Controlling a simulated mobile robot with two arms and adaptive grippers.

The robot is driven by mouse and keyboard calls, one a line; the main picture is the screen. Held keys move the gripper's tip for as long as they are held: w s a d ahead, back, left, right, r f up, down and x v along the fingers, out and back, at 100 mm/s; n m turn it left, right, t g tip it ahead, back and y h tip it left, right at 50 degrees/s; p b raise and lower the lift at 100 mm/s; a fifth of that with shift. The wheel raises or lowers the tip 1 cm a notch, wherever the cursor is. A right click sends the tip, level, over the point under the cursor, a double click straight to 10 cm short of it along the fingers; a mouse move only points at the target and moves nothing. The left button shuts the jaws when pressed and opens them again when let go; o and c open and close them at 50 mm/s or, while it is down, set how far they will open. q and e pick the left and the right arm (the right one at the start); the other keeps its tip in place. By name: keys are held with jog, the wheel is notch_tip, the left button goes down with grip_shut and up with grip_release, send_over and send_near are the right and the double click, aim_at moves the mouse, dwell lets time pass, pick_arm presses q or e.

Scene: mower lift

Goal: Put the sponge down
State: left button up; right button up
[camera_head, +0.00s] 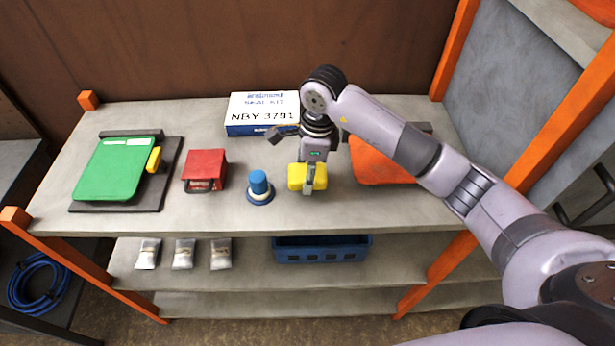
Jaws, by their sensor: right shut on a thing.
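The yellow sponge (296,177) is at the middle of the grey bench top, in front of the white-and-blue box. My right gripper (311,182) comes down over it from above and is shut on it, with one finger showing on its near face. I cannot tell whether the sponge touches the bench or hangs just above it. My left gripper is not in the head view.
Left of the sponge stand a blue knobbed piece (259,188), a red case (205,170) and a green panel on a dark plate (112,170). Behind is the labelled box (262,112); right, an orange piece (376,168). The bench front (330,215) is clear.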

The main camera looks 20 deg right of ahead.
notch_tip(320, 180, down, 3)
jog(key=shift+r, duration=0.1)
jog(key=shift+s+f, duration=0.1)
jog(key=shift+f, duration=0.2)
jog(key=o, duration=1.5)
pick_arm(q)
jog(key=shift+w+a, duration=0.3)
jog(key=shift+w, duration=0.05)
pick_arm(e)
jog(key=shift+o, duration=0.2)
